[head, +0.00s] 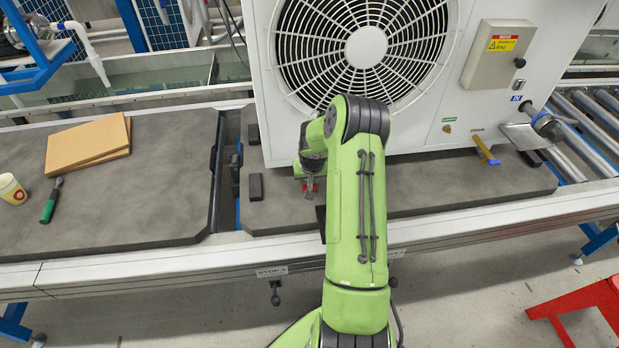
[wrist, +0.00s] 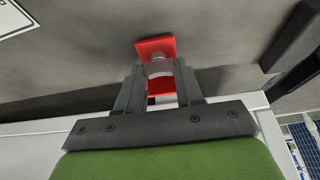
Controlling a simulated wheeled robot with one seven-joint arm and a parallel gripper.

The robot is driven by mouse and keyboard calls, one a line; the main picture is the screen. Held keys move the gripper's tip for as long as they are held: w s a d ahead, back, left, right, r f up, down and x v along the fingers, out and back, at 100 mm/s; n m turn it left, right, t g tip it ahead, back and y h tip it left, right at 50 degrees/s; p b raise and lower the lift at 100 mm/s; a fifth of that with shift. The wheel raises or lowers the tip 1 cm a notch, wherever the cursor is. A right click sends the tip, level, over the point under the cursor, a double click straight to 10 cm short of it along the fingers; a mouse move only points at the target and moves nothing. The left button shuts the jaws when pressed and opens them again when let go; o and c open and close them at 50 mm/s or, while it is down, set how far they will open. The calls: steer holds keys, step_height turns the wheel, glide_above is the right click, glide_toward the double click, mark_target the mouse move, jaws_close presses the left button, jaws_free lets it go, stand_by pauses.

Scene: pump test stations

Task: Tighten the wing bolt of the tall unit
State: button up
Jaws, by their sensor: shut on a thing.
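The tall unit is the white fan housing (head: 400,128) standing on a dark pallet at the centre. My gripper (head: 310,187) is low in front of its left lower part, beside my green arm. In the wrist view my gripper (wrist: 158,82) is shut on a small red and silver part (wrist: 158,68). A square red plate shows beyond the fingertips and a bit of red between the fingers. I cannot tell for sure whether this part is the wing bolt. My arm hides part of the unit's lower front. A small brass fitting (head: 447,129) is on the unit's front.
A yellow-handled lever (head: 484,150) sticks out at the unit's lower right, near a pipe and metal plate (head: 520,135). Dark blocks (head: 255,187) lie on the pallet left of my gripper.

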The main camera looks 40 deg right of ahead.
steer(key=o, duration=1)
steer(key=shift+o, duration=0.2)
steer(key=shift+r, duration=0.1)
steer(key=p+v, duration=0.4)
steer(key=v, duration=1.1)
steer(key=shift+r, duration=0.3)
steer(key=shift+a, duration=0.15)
steer(key=s+a+r+n+p, duration=0.15)
steer(key=a+r+p, duration=0.25)
steer(key=a+r, duration=0.65)
steer(key=s+a+r+n+t+y+p, duration=0.1)
steer(key=s+a+r+n+p, duration=0.4)
steer(key=s+a+r, duration=1.1)
steer(key=s+r+y+p, duration=0.1)
steer(key=s, duration=0.2)
steer(key=shift+a+t+y, duration=0.3)
steer(key=shift+t, duration=0.1)
